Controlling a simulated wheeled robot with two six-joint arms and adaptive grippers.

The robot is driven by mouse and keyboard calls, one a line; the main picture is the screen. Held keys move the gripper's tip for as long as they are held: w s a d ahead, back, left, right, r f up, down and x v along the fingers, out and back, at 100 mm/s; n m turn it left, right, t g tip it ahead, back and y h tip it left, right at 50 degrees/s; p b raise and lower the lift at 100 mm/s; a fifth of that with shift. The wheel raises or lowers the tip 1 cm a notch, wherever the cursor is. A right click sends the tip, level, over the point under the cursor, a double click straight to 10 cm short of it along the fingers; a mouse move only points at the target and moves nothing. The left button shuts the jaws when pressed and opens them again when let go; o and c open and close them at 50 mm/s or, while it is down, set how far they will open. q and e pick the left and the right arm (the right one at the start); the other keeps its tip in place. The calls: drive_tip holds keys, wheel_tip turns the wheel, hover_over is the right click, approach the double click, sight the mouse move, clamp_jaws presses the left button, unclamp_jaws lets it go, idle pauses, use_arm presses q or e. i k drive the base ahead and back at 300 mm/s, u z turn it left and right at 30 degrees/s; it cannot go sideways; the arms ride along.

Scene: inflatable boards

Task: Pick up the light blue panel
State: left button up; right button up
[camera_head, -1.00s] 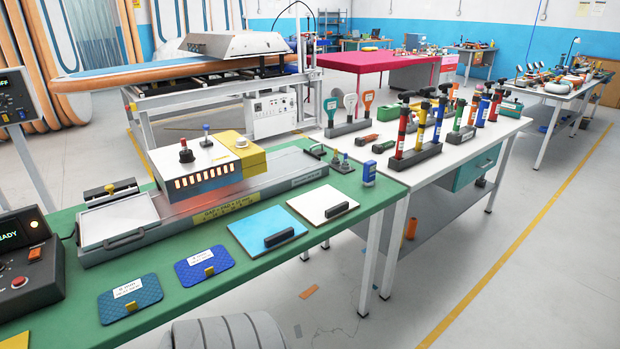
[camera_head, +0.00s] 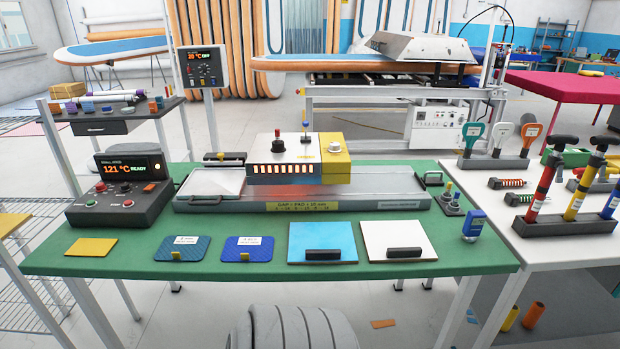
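The light blue panel (camera_head: 322,238) lies flat on the green-topped table (camera_head: 140,262), near its front edge and right of the middle. A black bar handle (camera_head: 323,256) sits along its front side. A white panel (camera_head: 397,235) with a similar black handle lies just to its right, and a dark blue pad (camera_head: 247,249) lies to its left. Nothing covers the light blue panel. Neither of my grippers shows in the head view.
A long grey press (camera_head: 300,200) with a glowing heater block stands behind the panels. A control box (camera_head: 125,200) stands at the left. Another blue pad (camera_head: 182,249) and a yellow pad (camera_head: 91,247) lie further left. A blue device (camera_head: 473,226) stands at the right. A white table (camera_head: 560,245) holds pumps.

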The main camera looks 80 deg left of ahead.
sight(310, 243)
drive_tip(key=u, duration=0.8)
drive_tip(key=i, duration=0.8)
drive_tip(key=u, duration=1.1)
drive_tip(key=i, duration=0.25)
drive_tip(key=u, duration=0.15)
